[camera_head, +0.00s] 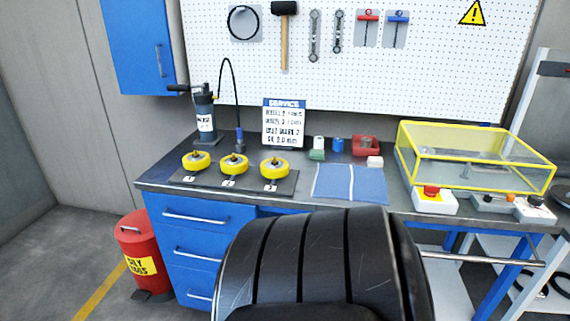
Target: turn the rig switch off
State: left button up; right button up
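On the right end of the workbench stands a rig with a clear box in a yellow frame (476,157). Neither of my grippers is in view.
The workbench (405,203) carries a mat with three numbered yellow wheels (233,164), a pump (204,115), a service sign (284,124) and a blue cloth (350,184). A red bin (140,254) stands at the left. Tools hang on the pegboard (262,70).

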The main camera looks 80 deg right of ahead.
aim_at(430, 191)
jog(key=k+j+z, duration=0.15)
jog(key=z, duration=0.2)
jog(key=k+j+z, duration=0.15)
jog(key=z, duration=3)
